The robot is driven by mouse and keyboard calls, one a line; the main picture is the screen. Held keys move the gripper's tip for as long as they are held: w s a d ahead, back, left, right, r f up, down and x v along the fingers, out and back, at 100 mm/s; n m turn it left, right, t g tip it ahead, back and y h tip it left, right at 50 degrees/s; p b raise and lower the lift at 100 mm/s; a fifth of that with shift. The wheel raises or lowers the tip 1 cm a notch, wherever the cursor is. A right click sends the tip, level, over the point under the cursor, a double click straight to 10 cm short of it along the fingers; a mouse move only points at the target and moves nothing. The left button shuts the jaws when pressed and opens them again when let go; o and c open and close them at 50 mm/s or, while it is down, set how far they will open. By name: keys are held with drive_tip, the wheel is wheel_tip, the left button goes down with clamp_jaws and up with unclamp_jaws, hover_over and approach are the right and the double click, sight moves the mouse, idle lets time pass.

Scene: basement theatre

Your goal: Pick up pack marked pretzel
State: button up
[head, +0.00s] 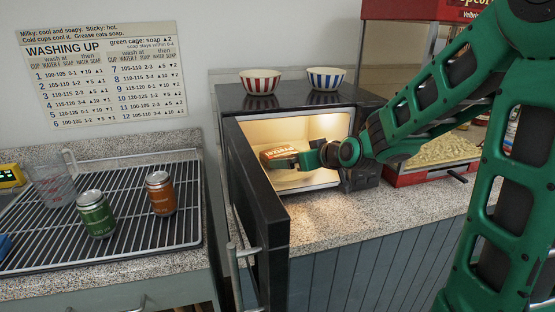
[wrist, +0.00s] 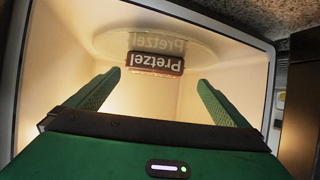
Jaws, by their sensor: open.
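The pack marked pretzel (head: 279,152) is orange-brown with pale lettering. It is inside the lit microwave (head: 333,122), whose door (head: 258,215) stands open. In the wrist view the pack (wrist: 155,65) shows its "Pretzel" label upside down, on or near the round turntable (wrist: 105,42). My gripper (head: 287,163) reaches through the microwave opening and partly covers the pack in the head view. In the wrist view my gripper (wrist: 159,78) is open, with the pack centred between the finger lines, apparently just beyond the tips. No contact shows.
The open door stands left of my arm. Two striped bowls (head: 260,81) (head: 326,78) stand on top of the microwave. A green can (head: 95,214), an orange can (head: 160,194) and a clear jug (head: 53,181) stand on the left rack. A popcorn machine (head: 430,150) is at right.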

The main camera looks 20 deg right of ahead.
sight(284, 154)
drive_tip(key=shift+w+d+r+t, duration=0.1)
drive_tip(key=shift+w+r+t, duration=0.1)
drive_tip(key=shift+w, duration=0.3)
drive_tip(key=shift+w+d+r+t, duration=0.1)
drive_tip(key=shift+w+t, duration=0.1)
drive_tip(key=shift+w, duration=0.25)
drive_tip(key=x, duration=0.5)
drive_tip(key=shift+w+a, duration=0.15)
drive_tip(key=shift+f+x, duration=0.15)
drive_tip(key=shift+x, duration=1.2)
drive_tip(key=shift+f+x, duration=0.15)
drive_tip(key=shift+x, duration=1.2)
drive_tip(key=c, duration=0.7)
